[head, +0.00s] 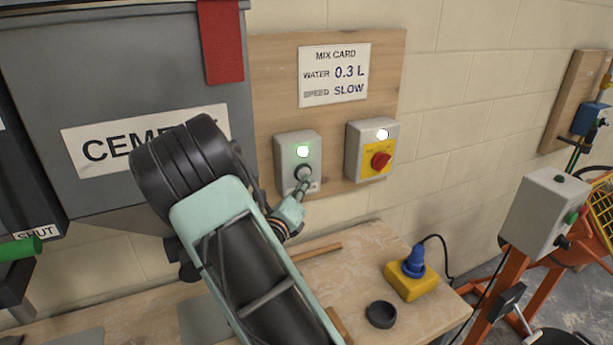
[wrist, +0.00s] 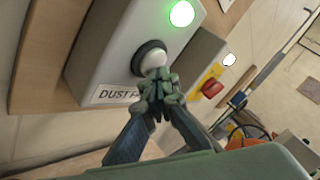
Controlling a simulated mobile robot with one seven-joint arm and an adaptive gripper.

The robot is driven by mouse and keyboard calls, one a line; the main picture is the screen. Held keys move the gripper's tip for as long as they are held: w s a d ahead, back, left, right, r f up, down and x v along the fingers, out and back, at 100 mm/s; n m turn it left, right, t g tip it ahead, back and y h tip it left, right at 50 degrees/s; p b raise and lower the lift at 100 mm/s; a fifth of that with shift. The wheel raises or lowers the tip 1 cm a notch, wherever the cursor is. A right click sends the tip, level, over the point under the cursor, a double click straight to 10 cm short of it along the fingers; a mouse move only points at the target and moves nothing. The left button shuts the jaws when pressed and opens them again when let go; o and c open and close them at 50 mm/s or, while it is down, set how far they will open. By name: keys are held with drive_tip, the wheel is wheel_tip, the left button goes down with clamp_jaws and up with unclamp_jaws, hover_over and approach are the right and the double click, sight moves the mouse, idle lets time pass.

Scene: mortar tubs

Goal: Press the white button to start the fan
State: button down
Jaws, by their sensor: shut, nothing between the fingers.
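The white button (wrist: 151,60) sits in a black ring on a grey control box (head: 284,155) fixed to the wooden wall board. A green-rimmed lamp (wrist: 181,13) above the button is lit; it also shows in the head view (head: 303,151). A label under the button, partly hidden, reads "DUST F...". My gripper (wrist: 158,82) is shut and empty, with its fingertips at the lower edge of the button. In the head view my gripper (head: 304,184) covers the lower part of the button. I cannot tell whether the tips touch or push it. The fan is not identifiable.
A second grey box (head: 356,150) with a red knob (head: 381,161) and a lit white lamp is close on the right. The cement hopper (head: 60,70) stands left. A yellow block with a blue plug (head: 412,278) and a black ring (head: 381,314) are on the bench below.

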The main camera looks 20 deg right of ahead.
drive_tip(key=shift+s+a, duration=0.1)
drive_tip(key=s, duration=0.6)
drive_tip(key=shift+p, duration=0.45)
